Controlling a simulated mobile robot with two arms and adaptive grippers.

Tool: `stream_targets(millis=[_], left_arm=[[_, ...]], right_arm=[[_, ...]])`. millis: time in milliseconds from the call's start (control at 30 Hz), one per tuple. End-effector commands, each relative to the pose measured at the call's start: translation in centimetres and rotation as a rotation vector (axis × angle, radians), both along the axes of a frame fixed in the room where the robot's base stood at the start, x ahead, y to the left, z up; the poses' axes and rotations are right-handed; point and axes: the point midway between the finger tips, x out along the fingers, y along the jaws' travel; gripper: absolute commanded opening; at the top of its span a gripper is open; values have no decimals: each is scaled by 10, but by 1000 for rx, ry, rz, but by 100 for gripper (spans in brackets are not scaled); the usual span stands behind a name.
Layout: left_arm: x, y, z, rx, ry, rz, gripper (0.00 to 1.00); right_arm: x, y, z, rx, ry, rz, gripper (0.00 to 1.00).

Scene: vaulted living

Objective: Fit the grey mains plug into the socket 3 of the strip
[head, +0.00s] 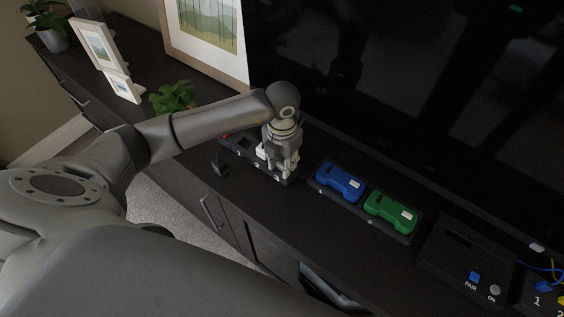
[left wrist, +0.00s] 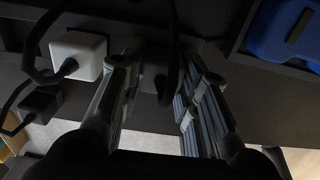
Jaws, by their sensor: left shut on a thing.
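My left gripper (head: 284,171) points down over the right part of the dark power strip (head: 241,145) on the cabinet. In the left wrist view its two fingers (left wrist: 158,95) are shut on the dark grey mains plug (left wrist: 157,80), whose cable runs up the picture. In the head view the fingers mostly hide this plug and the socket under it. I cannot tell whether its pins are in the socket. A white plug (left wrist: 78,55) is on the strip just left of the gripper. My right gripper is out of view.
A tray (head: 371,221) with a blue device (head: 339,183) and a green device (head: 390,213) is right of the strip. The television (head: 420,90) stands close behind. A dark box (head: 466,252) is farther right.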

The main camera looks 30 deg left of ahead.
Motion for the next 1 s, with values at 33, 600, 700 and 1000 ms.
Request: stream_targets(millis=[33, 600, 700, 1000], left_arm=[[-6, -1, -12, 3, 19, 1, 6], [-8, -1, -13, 4, 25, -1, 51], [-8, -1, -11, 3, 25, -1, 51], [-5, -1, 27, 3, 13, -2, 51]], right_arm=[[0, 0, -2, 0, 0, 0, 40], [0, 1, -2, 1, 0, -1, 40], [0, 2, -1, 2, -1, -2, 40], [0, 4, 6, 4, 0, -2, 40]])
